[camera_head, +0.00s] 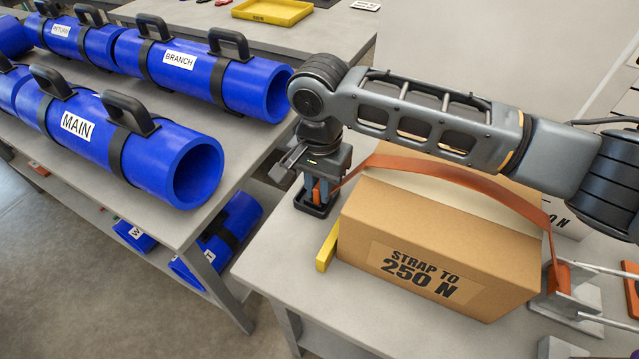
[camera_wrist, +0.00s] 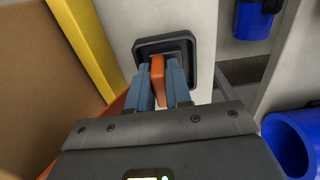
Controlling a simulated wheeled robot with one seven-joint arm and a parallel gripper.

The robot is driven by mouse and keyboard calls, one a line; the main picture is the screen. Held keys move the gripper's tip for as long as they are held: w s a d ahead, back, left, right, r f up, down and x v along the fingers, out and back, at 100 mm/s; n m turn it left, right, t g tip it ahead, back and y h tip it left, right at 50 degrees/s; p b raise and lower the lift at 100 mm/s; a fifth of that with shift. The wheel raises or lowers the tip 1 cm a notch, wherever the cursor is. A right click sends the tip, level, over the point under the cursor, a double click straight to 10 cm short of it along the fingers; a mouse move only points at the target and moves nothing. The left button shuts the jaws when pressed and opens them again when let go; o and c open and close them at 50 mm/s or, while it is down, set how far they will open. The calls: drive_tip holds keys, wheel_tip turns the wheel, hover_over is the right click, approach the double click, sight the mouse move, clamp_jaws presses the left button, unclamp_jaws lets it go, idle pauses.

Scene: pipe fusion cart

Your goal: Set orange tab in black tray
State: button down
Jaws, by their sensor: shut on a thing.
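My gripper (camera_head: 318,192) points down at the left end of the cardboard box. In the wrist view its blue-grey fingers (camera_wrist: 166,85) are shut on the orange tab (camera_wrist: 158,68). The tab is the end of an orange strap (camera_head: 470,178) that runs over the box to the right. The black tray (camera_head: 313,209) is a small square on the table, directly below the fingertips. It also shows in the wrist view (camera_wrist: 188,42), where the tab's tip overlaps it. I cannot tell whether the tab touches the tray floor.
The cardboard box (camera_head: 420,220), marked "STRAP TO 250 N", stands close to the right. A yellow bar (camera_head: 327,248) lies at its left side. Blue pipes marked MAIN (camera_head: 125,135) and BRANCH (camera_head: 195,68) lie on the table to the left. A strap bracket (camera_head: 570,290) stands at right.

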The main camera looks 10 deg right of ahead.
drive_tip(key=c, duration=1.1)
unclamp_jaws()
drive_tip(key=shift+o, duration=0.2)
wheel_tip(320, 180, up, 12)
drive_tip(key=b, duration=0.1)
drive_tip(key=shift+r, duration=0.15)
